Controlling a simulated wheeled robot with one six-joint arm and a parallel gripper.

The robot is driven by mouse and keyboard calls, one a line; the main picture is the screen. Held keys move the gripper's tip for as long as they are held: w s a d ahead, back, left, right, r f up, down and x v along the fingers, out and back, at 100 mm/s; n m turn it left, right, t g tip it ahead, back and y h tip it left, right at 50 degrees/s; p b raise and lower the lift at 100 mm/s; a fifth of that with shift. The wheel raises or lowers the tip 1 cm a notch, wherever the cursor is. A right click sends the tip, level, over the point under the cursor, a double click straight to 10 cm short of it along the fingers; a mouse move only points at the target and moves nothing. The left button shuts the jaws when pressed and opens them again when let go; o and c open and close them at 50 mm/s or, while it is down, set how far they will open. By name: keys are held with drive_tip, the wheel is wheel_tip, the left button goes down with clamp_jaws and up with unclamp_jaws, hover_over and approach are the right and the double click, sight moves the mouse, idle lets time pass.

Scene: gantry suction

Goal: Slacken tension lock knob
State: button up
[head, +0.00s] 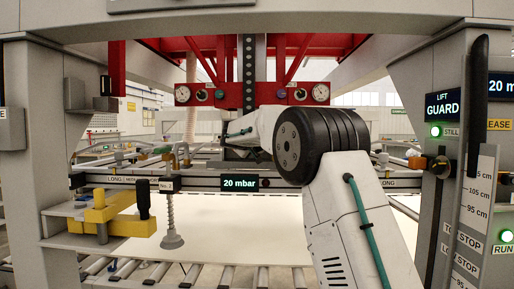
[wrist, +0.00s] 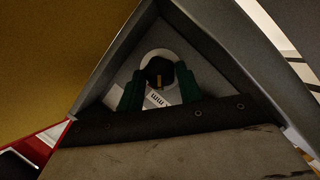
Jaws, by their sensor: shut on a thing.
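In the wrist view, a dark round knob (wrist: 158,70) with a small yellow mark sits on a pale round plate inside a triangular grey recess. My gripper (wrist: 160,85) has its two green fingers on either side of the knob, shut on it. A white label with dark print lies just below the knob, partly hidden by the fingers. The head view does not show the gripper or this knob; my own white arm with its black joint reaches toward the gantry and blocks the middle.
Grey sloping walls (wrist: 245,60) close in around my gripper in the wrist view. In the head view, a rail with a "20 mbar" display (head: 240,183), a yellow block with a black handle (head: 113,212) and a suction cup (head: 172,241) stand left of my arm. A guard panel (head: 444,105) is at right.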

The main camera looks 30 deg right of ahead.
drive_tip(key=n, duration=0.1)
drive_tip(key=n+h, duration=0.1)
drive_tip(key=n, duration=0.1)
drive_tip(key=n+h, duration=0.1)
drive_tip(key=shift+w+a+f+n, duration=0.1)
drive_tip(key=shift+f+n, duration=0.15)
drive_tip(key=shift+n, duration=0.05)
idle(0.5)
drive_tip(key=o, duration=1)
drive_tip(key=shift+a, duration=0.1)
drive_tip(key=v, duration=0.7)
drive_tip(key=shift+s+a+f, duration=0.15)
drive_tip(key=shift+s+a, duration=0.05)
drive_tip(key=shift+a, duration=0.1)
